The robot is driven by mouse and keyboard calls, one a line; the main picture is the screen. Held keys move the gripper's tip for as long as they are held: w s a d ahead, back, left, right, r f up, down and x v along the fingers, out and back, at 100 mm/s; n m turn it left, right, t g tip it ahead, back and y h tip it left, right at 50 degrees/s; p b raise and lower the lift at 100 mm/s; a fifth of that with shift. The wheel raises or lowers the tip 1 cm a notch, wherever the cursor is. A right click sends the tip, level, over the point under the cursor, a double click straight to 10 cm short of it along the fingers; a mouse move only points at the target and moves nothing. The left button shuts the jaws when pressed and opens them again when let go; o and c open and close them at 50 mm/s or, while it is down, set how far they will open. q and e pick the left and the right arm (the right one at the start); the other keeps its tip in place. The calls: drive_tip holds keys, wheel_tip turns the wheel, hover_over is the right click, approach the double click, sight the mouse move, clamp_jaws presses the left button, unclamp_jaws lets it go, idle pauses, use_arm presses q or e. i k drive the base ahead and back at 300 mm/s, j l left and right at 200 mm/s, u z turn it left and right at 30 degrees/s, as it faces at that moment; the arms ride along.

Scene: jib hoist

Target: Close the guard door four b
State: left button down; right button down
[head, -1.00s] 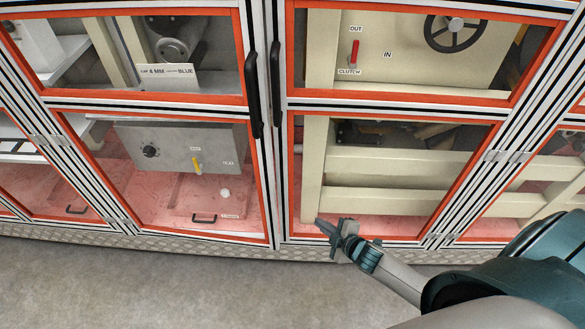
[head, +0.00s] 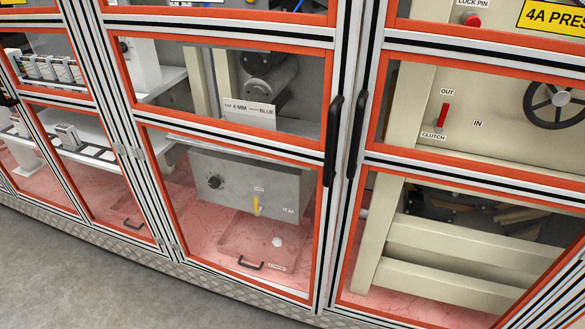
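Two tall guard doors with orange-edged clear panels and silver frames meet near the middle of the head view. The left door (head: 239,284) and the right door (head: 375,180) each have a black vertical handle, the left handle (head: 333,140) and the right handle (head: 357,135), side by side at the meeting edges. Both doors look flush with the frame, but a small gap cannot be ruled out. A yellow sign reading "4A PRES" (head: 555,17) is cut off at the top right. No "4B" label is readable. Neither gripper is in view.
Behind the panels are a grey box with a yellow lever (head: 257,205), a red clutch lever (head: 443,115) and a black handwheel (head: 555,105). More guard panels continue left. Grey floor (head: 80,270) at the lower left is clear.

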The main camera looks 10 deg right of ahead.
sight(334, 37)
drive_tip(key=k+j, duration=0.1)
drive_tip(key=j, duration=0.3)
drive_tip(key=k+j, duration=0.1)
drive_tip(key=j, duration=0.25)
drive_tip(key=k+j, duration=0.15)
drive_tip(key=j, duration=0.25)
drive_tip(key=k+j, duration=0.1)
drive_tip(key=j, duration=0.25)
drive_tip(key=k+j, duration=0.1)
drive_tip(key=j, duration=0.3)
drive_tip(key=u, duration=0.05)
